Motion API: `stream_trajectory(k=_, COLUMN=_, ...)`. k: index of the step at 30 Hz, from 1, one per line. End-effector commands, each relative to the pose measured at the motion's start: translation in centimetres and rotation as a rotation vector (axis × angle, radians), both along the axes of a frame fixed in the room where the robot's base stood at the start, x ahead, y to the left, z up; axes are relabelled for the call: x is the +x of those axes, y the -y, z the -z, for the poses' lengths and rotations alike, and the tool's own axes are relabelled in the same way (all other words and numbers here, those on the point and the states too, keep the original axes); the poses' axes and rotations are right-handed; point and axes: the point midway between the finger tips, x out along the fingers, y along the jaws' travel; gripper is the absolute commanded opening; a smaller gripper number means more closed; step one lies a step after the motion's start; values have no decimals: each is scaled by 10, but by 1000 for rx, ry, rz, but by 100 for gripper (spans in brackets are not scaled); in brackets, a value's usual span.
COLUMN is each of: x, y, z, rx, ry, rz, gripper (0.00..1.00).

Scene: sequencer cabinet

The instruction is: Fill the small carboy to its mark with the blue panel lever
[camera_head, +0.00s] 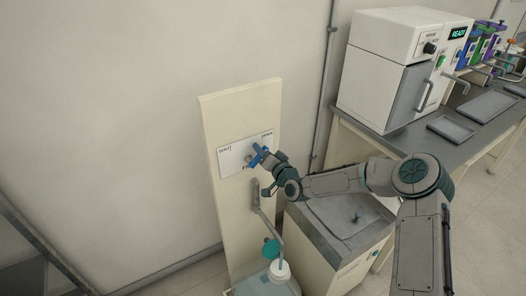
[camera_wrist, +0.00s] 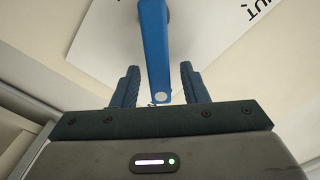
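The blue lever (camera_head: 257,155) is mounted on a white label plate (camera_head: 232,156) on the upright cream panel (camera_head: 215,115). The plate has lettering at its left and right ends. My gripper (camera_head: 266,160) is at the lever. In the wrist view the blue lever (camera_wrist: 155,50) runs between the two dark blue fingers of my gripper (camera_wrist: 160,85), with visible gaps on both sides. The carboy (camera_head: 262,286), clear with a white neck (camera_head: 279,270), stands below the panel, cut off by the lower picture edge. Its mark and liquid level cannot be made out.
A bent pipe (camera_head: 266,222) comes down the panel towards the carboy, with a teal round part (camera_head: 271,248) near its end. A low grey-topped cabinet (camera_head: 333,245) stands right of the panel. A bench with a white machine (camera_head: 395,65) and grey trays stands behind.

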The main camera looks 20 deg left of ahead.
Motion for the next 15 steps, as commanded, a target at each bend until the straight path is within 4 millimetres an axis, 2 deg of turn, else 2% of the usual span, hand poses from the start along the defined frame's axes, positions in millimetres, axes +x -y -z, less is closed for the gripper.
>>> stream_trajectory(k=4, x=0, y=0, z=0, rx=0, ry=0, rz=0, gripper=40)
stream_trajectory(k=5, x=0, y=0, z=0, rx=0, ry=0, rz=0, gripper=37)
stream_trajectory(k=9, x=0, y=0, z=0, rx=0, ry=0, rz=0, gripper=0)
stream_trajectory(k=15, x=0, y=1, z=0, rx=-2, ry=4, rz=1, gripper=0)
